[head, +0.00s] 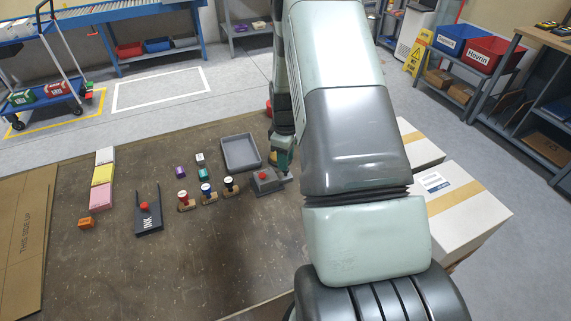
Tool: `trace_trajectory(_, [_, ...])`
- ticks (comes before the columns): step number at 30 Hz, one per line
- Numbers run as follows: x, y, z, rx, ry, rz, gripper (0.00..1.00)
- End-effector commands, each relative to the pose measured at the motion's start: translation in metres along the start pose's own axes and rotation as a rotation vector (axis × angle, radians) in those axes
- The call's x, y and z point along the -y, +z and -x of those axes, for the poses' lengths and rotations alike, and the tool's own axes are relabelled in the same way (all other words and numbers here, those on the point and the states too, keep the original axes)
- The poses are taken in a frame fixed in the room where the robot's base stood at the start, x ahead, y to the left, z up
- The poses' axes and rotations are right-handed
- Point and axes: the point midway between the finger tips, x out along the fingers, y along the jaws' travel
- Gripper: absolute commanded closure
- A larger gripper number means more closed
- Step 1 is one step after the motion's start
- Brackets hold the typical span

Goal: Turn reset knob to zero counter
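A small grey device (267,184) with a red top part (262,174) sits on the brown table near its right side. A dark pad marked INK (148,222) with a red knob (144,207) lies further left. I cannot tell which part is the reset knob, and no counter digits are readable. My gripper (283,167) points down at the device's right rear side, beside or just above it. My arm hides part of that area. The fingers are small and partly hidden, so their opening and any contact with the device cannot be made out.
A grey tray (240,138) lies behind the device. Note pads (101,196) and an orange block (86,222) are left. Cartons (472,231) stand right. The front table is clear.

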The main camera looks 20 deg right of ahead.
Motion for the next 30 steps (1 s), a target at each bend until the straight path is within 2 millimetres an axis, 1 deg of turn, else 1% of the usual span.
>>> trace_trajectory(1, [0.001, 0.000, -0.009, 0.001, -0.001, 0.000, 0.65])
trace_trajectory(6, [0.000, 0.000, -0.026, 0.001, -0.001, 0.002, 0.65])
trace_trajectory(10, [0.000, 0.000, -0.030, -0.001, 0.001, 0.002, 0.65])
trace_trajectory(17, [0.000, 0.000, -0.030, -0.001, 0.001, 0.001, 0.65])
trace_trajectory(21, [0.000, 0.000, -0.030, 0.000, 0.001, 0.001, 0.86])
trace_trajectory(24, [0.000, 0.000, -0.030, 0.000, 0.001, 0.001, 1.00])
trace_trajectory(30, [0.000, 0.000, -0.029, 0.000, 0.002, -0.008, 1.00])
